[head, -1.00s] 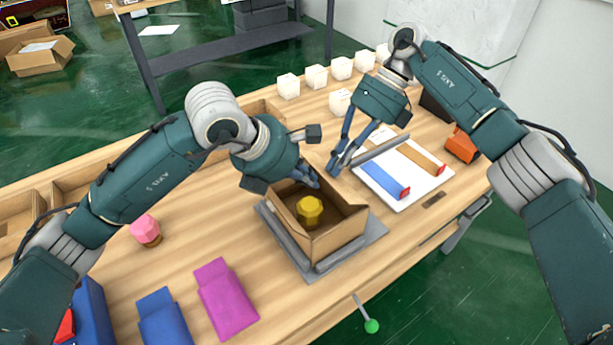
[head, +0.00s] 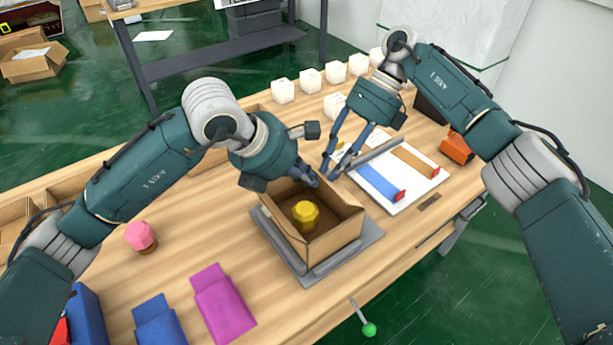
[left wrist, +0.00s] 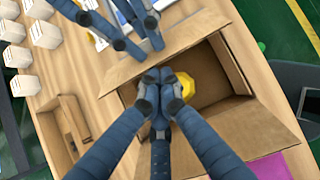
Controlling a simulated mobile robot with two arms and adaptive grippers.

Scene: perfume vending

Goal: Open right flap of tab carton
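The open brown carton (head: 330,243) stands on a grey fixture (head: 366,238) with a yellow bottle (head: 305,213) inside. The carton and bottle (left wrist: 188,87) also show in the left wrist view, with a raised cardboard flap (left wrist: 195,32) along one side. My left gripper (head: 308,180) is at the carton's back edge. Its fingertips (left wrist: 163,83) are together over the rim and partly cover the bottle; I see nothing clearly held between them. My right gripper (head: 335,170) is open and empty just behind the carton's back right corner; its spread fingers show in the left wrist view (left wrist: 143,42).
A white tray (head: 414,188) with blue and brown strips lies right of the carton. White boxes (head: 310,80) line the back edge. A green-knobbed lever (head: 369,329) projects in front.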

